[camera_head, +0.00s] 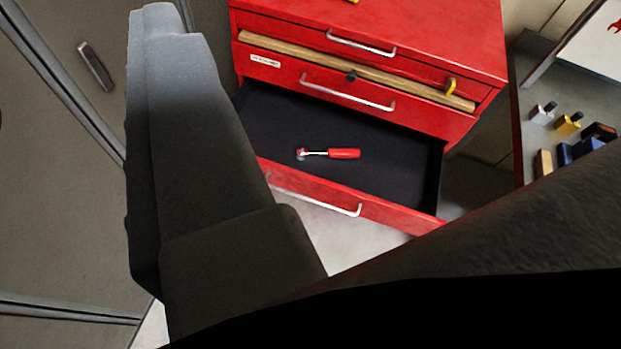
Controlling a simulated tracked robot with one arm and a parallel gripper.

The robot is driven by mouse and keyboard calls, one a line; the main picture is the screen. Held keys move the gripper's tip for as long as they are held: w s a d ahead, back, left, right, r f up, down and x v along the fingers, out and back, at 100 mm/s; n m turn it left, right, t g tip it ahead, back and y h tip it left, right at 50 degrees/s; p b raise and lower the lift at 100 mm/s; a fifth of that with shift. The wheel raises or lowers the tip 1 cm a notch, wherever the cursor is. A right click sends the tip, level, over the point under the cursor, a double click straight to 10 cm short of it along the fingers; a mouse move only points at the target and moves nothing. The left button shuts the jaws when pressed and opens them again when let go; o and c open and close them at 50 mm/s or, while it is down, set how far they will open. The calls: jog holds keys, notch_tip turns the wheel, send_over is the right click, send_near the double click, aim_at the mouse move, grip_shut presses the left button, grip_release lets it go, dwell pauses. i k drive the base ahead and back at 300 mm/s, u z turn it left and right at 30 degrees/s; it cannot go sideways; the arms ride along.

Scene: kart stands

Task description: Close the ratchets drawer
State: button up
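A red tool chest (430,35) stands at the upper middle. Its lower drawer (395,213) is pulled well out, with a dark lining and a silver handle on its red front. A ratchet with a red grip (344,153) lies inside. The label that would name this drawer is not readable here. My gripper (185,130) shows as a large dark grey finger at the left, overlapping the left end of the drawer front in the picture. Contact cannot be told. A second fingertip is not clearly visible, so its opening cannot be judged.
The drawer above (300,78) has a white label and appears slightly out, with a wood-coloured strip and a yellow item along its top. A grey cabinet (60,190) stands left. A bench at right holds several small items, including a yellow one (568,124). A dark shape fills the lower right.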

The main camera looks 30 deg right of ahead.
aim_at(395, 180)
jog(key=u, duration=1.45)
jog(key=k, duration=0.85)
jog(key=z, duration=1.2)
jog(key=i, duration=0.95)
jog(key=u, duration=0.1)
